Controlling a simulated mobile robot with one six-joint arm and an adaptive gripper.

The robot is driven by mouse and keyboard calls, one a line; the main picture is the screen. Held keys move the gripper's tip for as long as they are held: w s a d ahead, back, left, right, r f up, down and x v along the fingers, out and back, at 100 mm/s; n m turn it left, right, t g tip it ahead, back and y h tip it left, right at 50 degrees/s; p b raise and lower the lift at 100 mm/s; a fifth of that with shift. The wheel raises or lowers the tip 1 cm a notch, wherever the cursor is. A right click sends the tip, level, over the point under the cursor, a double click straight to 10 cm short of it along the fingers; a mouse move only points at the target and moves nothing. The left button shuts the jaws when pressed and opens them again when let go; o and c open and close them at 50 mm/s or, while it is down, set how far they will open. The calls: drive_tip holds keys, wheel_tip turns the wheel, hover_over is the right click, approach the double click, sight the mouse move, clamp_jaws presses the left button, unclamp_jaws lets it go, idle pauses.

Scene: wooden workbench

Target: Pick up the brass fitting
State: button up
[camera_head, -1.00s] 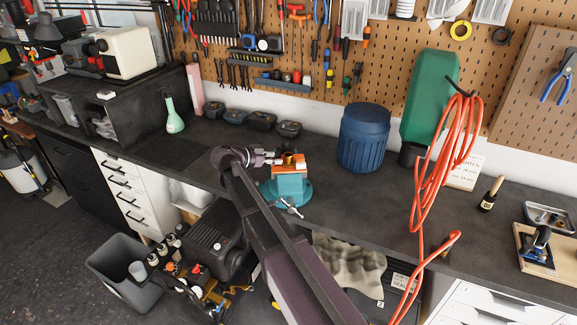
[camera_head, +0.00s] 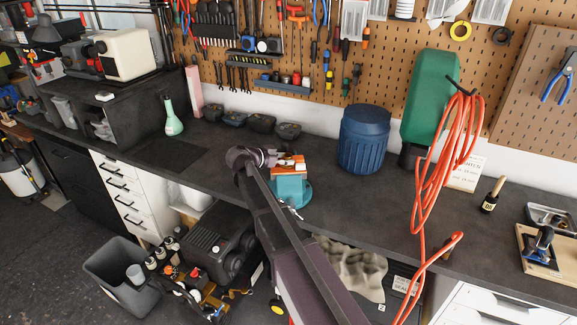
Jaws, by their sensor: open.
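A teal bench vise (camera_head: 291,189) with orange-copper jaws (camera_head: 291,168) stands near the front edge of the dark workbench. The brass fitting is hard to make out. A small brass-coloured spot shows at the top of the vise jaws, beside my gripper, and most of it is hidden or too small to tell. My gripper (camera_head: 273,158) is open at the left side of the vise jaws, at about their height. My arm reaches up from the bottom of the view and covers part of the vise's left side. I cannot tell whether the fingers touch anything.
A blue ribbed drum (camera_head: 364,139) stands right of the vise. Orange hose (camera_head: 447,150) hangs over the bench edge farther right. A green bottle (camera_head: 173,116) and several dark bins (camera_head: 262,122) stand behind on the left. The bench left of the vise is mostly clear.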

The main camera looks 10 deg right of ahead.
drive_tip(key=shift+w+d+f, duration=0.2)
drive_tip(key=shift+d, duration=0.25)
clamp_jaws()
